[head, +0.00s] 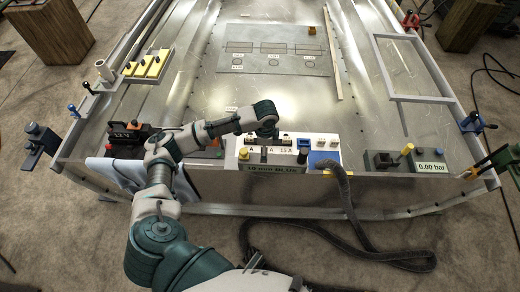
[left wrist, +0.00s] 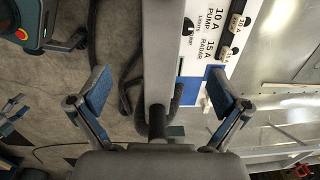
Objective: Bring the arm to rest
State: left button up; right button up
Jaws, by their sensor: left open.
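My left arm comes in from the bottom of the head view, bends at the elbow and reaches right over the near edge of the hull. My left gripper (head: 266,132) points down over the white switch panel (head: 325,157). In the left wrist view my left gripper (left wrist: 160,78) is open, its two blue-padded fingers wide apart with nothing held. Between them lie a pale edge strip and part of the white panel (left wrist: 200,50), labelled 10 A PUMP and 15 A RADAR. A dark round post (left wrist: 157,122) shows near the palm. My right gripper is not in view.
A 12 V box (head: 125,135) and a pale cloth (head: 112,172) are left of the panel. A 0.00 bar gauge box (head: 430,165) is right. A black hose (head: 350,215) runs from the panel to the floor. A plate (head: 270,50) lies farther back; hull floor around it is mostly clear.

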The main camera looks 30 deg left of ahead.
pick_arm(q)
jog(key=shift+d+r, duration=0.15)
jog(key=shift+d, duration=0.45)
jog(key=shift+a, duration=0.4)
jog(key=shift+a+f, duration=0.4)
jog(key=shift+a, duration=0.3)
jog(key=s+d+f+n+t+h, duration=0.1)
jog(key=s+d+f+n, duration=0.1)
jog(key=s+d+f, duration=0.55)
jog(key=s+d+f+n+t+h, duration=0.15)
jog(key=s+d+f, duration=0.25)
jog(key=s+d, duration=0.6)
jog(key=s+a+n+y, duration=0.2)
jog(key=s+a+n, duration=0.5)
jog(key=s, duration=0.4)
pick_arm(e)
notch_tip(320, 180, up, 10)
pick_arm(q)
jog(key=s+f+p, duration=0.3)
jog(key=f+p, duration=0.2)
jog(key=f, duration=1.8)
jog(key=shift+s+a+m+g, duration=0.15)
jog(key=shift+a+m+g, duration=0.05)
jog(key=shift+m+g, duration=0.25)
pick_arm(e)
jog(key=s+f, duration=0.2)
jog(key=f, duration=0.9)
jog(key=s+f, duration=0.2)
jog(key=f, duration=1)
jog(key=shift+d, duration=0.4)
